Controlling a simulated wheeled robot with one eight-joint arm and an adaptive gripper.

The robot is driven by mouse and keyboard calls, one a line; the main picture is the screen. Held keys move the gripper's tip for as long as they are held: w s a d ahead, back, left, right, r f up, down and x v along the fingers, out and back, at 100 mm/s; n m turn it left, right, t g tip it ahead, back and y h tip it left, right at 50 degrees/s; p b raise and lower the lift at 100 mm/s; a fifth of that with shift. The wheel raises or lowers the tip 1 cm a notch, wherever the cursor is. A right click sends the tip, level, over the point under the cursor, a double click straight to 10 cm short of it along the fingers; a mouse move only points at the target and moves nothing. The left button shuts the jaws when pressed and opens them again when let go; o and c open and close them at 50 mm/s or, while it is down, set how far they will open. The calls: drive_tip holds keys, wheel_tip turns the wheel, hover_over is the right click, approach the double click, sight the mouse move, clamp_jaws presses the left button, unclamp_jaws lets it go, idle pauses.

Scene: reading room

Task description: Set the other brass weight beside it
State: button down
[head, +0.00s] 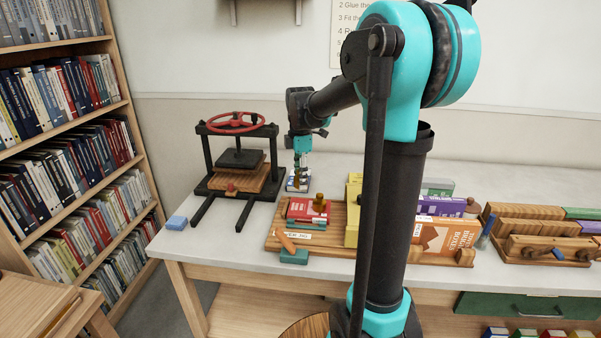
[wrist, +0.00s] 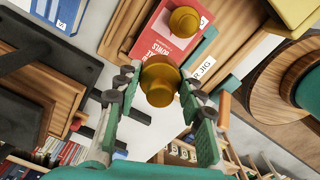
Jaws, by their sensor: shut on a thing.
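My gripper (head: 299,168) hangs over the table between the black press and the wooden jig board. In the wrist view my gripper (wrist: 158,84) is shut on a brass weight (wrist: 160,72), held between its fingertips. The other brass weight (head: 319,203) stands on a red book (head: 303,213) lying on the jig board. That weight also shows in the wrist view (wrist: 184,20), beyond the held one. In the head view the held weight is too small and covered to make out clearly.
The jig board (head: 273,241) carries a yellow block (head: 353,212) right of the red book. Bare table lies in front of the press.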

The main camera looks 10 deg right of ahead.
sight(300, 208)
drive_tip(key=shift+f, duration=0.8)
idle(0.9)
drive_tip(key=shift+f, duration=1.2)
drive_tip(key=shift+f, duration=2.3)
idle(1.5)
drive_tip(key=c, duration=0.9)
unclamp_jaws()
drive_tip(key=shift+o, duration=0.2)
